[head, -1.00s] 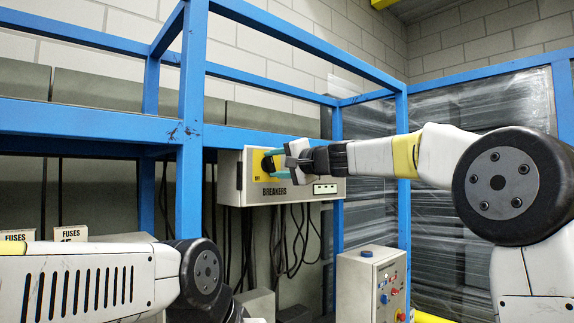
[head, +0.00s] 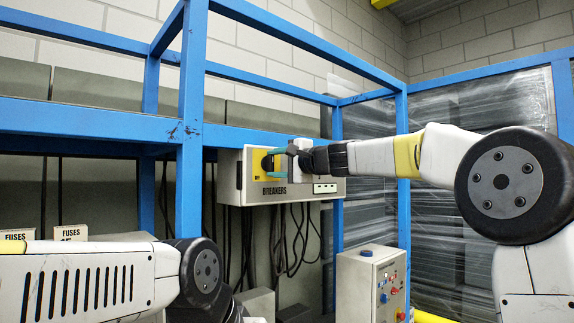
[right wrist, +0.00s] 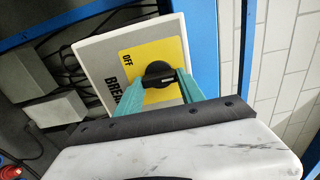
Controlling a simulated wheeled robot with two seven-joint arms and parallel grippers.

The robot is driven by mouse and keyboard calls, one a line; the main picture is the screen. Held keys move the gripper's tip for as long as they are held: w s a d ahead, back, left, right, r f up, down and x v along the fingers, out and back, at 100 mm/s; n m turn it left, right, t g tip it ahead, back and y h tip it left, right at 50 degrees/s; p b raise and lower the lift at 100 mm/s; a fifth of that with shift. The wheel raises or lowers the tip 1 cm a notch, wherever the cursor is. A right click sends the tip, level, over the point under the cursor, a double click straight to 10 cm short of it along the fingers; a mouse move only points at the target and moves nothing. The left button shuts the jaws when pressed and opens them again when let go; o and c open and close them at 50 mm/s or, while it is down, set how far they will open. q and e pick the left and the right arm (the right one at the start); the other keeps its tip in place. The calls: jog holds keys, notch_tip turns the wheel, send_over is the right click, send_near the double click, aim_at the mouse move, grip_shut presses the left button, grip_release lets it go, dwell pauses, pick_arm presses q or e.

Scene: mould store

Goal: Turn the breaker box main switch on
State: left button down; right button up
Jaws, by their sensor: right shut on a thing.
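The breaker box (head: 228,180) is a pale grey box marked BREAKERS, mounted on the blue frame. Its main switch is a black rotary knob (right wrist: 157,72) on a yellow plate (right wrist: 133,45) with the word OFF. In the head view the knob (head: 267,162) shows just left of my right gripper (head: 276,163). In the right wrist view the teal fingers of my right gripper (right wrist: 160,82) stand on both sides of the knob, shut on it. An ON label is not visible. My left forearm shows at the lower left, but its gripper is not visible.
A blue steel upright (head: 190,120) stands left of the box, and a blue rail (head: 90,120) runs across. Black cables (head: 295,240) hang below the box. A grey control box (head: 358,285) with coloured buttons stands below right. Fuse boxes (head: 73,232) sit at lower left.

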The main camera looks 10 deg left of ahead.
jog(key=o, duration=1.4)
jog(key=shift+c, duration=0.2)
jog(key=shift+d, duration=0.1)
jog(key=v, duration=0.7)
jog(key=shift+s+d, duration=0.2)
jog(key=shift+d, duration=0.05)
